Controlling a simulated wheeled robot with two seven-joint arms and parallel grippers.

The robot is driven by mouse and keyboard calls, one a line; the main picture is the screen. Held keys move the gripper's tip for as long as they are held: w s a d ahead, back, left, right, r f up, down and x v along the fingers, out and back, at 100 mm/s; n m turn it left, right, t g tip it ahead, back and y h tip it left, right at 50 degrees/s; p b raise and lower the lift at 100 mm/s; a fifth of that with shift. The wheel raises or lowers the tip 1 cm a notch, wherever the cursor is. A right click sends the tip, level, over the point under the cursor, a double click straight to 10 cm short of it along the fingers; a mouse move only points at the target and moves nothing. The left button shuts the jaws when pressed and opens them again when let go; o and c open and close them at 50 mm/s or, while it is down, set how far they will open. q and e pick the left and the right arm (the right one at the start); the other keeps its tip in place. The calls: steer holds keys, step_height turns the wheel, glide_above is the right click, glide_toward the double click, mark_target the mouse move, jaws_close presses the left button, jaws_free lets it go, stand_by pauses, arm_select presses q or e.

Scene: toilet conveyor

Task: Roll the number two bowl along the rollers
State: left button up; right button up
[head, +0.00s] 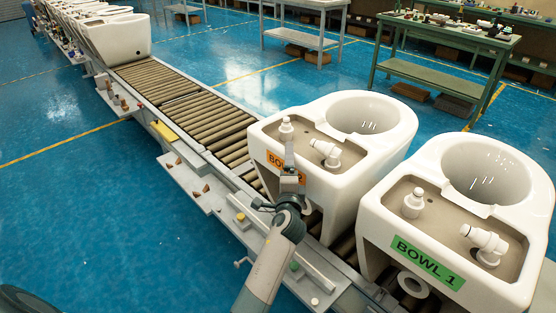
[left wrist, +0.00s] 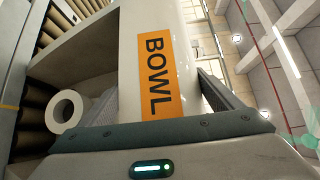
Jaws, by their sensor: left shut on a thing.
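The number two bowl (head: 330,195) is a white toilet bowl standing upright on the rollers (head: 195,110). Its orange label (head: 274,161) is partly hidden by my left gripper (head: 289,172). My left gripper is shut on the front wall of this bowl. In the left wrist view the fingers (left wrist: 160,100) stand on both sides of the white wall, with the orange label (left wrist: 160,72) reading BOWL between them. My right gripper is not in view.
Bowl 1, with a green label (head: 428,262), stands close on the right. Beyond the number two bowl, the rollers are bare up to more white bowls (head: 118,38) at the far left. A green workbench (head: 445,35) and a grey table (head: 305,38) stand behind.

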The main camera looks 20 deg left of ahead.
arm_select(q)
steer(key=shift+s+d+r, duration=0.1)
steer(key=shift+s+d, duration=0.15)
steer(key=shift+d, duration=0.25)
steer(key=shift+s+d+r, duration=0.1)
steer(key=shift+s+d, duration=0.1)
steer(key=shift+d, duration=0.45)
steer(key=shift+f, duration=0.1)
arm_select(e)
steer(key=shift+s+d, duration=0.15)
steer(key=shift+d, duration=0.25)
arm_select(q)
steer(key=o, duration=1.4)
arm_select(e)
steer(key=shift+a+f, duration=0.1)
arm_select(q)
steer(key=shift+f, duration=0.15)
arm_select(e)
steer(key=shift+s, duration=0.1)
